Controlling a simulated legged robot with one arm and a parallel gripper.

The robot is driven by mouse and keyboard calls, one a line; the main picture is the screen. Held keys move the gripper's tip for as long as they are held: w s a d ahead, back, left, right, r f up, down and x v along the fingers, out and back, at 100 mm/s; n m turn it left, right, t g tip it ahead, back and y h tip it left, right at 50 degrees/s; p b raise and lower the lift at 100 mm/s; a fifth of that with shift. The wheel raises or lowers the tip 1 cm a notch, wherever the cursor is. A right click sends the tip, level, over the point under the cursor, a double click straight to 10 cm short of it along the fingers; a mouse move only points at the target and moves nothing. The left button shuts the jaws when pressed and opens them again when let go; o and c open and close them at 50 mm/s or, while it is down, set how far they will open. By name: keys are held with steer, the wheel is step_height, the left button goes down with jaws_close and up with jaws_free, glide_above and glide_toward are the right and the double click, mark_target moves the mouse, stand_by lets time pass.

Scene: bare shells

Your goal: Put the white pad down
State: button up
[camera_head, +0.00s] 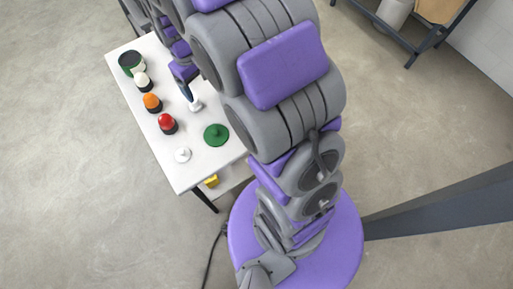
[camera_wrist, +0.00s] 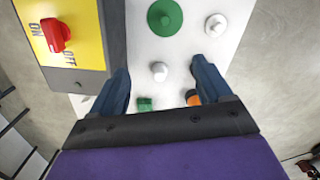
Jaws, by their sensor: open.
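A flat white disc with a small raised knob, which fits the white pad, lies on the white table near its front end in the head view (camera_head: 183,155). It also shows at the top right of the wrist view (camera_wrist: 216,25), apart from my fingers. My gripper (camera_wrist: 158,84) is open over the table, its two dark blue fingers apart. A small white knob-like piece (camera_wrist: 159,71) shows between the fingers, apart from both. In the head view a white piece (camera_head: 195,103) shows just below the fingertips; whether they touch is unclear.
A green disc (camera_head: 216,134) lies beside the white disc. Red (camera_head: 166,122), orange (camera_head: 152,102) and white-topped (camera_head: 142,80) pieces and a green-and-black round container (camera_head: 131,63) line the table's left side. A yellow box with a red ON/OFF switch (camera_wrist: 58,35) stands close by my left finger.

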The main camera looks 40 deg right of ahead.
steer(key=s+r+m, duration=0.1)
steer(key=s+r, duration=0.3)
steer(key=s, duration=1)
steer(key=s+r+m+g, duration=0.1)
steer(key=s+r, duration=0.3)
steer(key=s, duration=1.1)
steer(key=shift+a+m, duration=0.25)
steer(key=shift+m, duration=0.35)
